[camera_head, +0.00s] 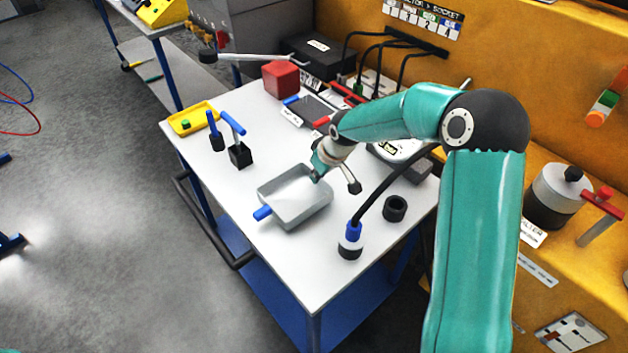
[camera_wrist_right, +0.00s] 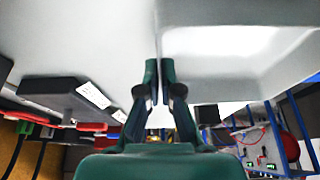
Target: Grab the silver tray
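The silver tray (camera_head: 272,190) is a shallow grey rectangular pan with a blue handle on its near left side. It sits on the white tabletop (camera_head: 258,118). My right gripper (camera_head: 318,172) is at the tray's far rim, pointing down. In the right wrist view, its two fingers (camera_wrist_right: 159,75) are close together on either side of the wall of the tray (camera_wrist_right: 215,65), with the wall pinched between them. My left gripper is in neither view.
A black ring (camera_head: 395,208) and a blue-topped cylinder (camera_head: 350,245) stand right of the tray. A blue-handled black block (camera_head: 240,155), a yellow tray (camera_head: 192,118) and a red cube (camera_head: 281,78) are further left and back. The table's front left edge is clear.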

